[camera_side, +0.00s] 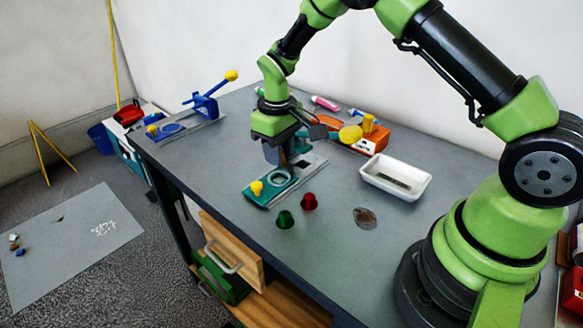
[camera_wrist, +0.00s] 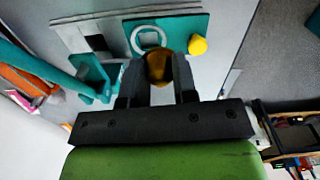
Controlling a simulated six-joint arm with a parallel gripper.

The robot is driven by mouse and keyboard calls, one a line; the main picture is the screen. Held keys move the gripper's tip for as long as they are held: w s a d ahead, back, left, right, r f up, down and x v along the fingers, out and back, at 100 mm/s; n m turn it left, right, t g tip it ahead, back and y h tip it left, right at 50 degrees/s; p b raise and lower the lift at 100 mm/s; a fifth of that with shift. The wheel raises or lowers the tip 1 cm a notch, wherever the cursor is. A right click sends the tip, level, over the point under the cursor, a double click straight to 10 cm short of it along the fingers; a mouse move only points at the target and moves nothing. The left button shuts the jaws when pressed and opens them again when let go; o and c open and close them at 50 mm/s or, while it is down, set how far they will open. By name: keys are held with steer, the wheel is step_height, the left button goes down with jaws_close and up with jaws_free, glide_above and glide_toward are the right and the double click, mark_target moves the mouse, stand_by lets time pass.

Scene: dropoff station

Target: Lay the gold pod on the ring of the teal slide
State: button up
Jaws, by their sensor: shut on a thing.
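The teal slide (camera_side: 262,198) lies on a grey rail on the table, with a pale-rimmed ring (camera_side: 280,179) and a yellow knob (camera_side: 257,187) on it. In the wrist view the teal slide (camera_wrist: 178,29) is at the top, with its ring (camera_wrist: 148,40) left of the knob (camera_wrist: 197,45). My gripper (camera_side: 279,160) is above the rail, close to the ring in the side view. In the wrist view my gripper (camera_wrist: 159,75) is shut on the gold pod (camera_wrist: 158,68), which appears just below the ring. In the side view I cannot make out the pod.
A teal lever with a yellow ball (camera_side: 350,133) stands right of my gripper, beside an orange box (camera_side: 370,140). A white tray (camera_side: 396,178), a green cup (camera_side: 285,220) and a red cup (camera_side: 309,202) stand nearby. A blue station (camera_side: 172,128) is at left.

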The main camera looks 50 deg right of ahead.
mark_target(279, 181)
steer(key=shift+w+d+f+m, duration=0.25)
steer(key=shift+w+d+m, duration=0.25)
steer(key=shift+w+d, duration=0.5)
steer(key=shift+f, duration=3.1)
steer(key=o, duration=0.8)
steer(key=shift+r, duration=0.1)
steer(key=shift+r, duration=3.45)
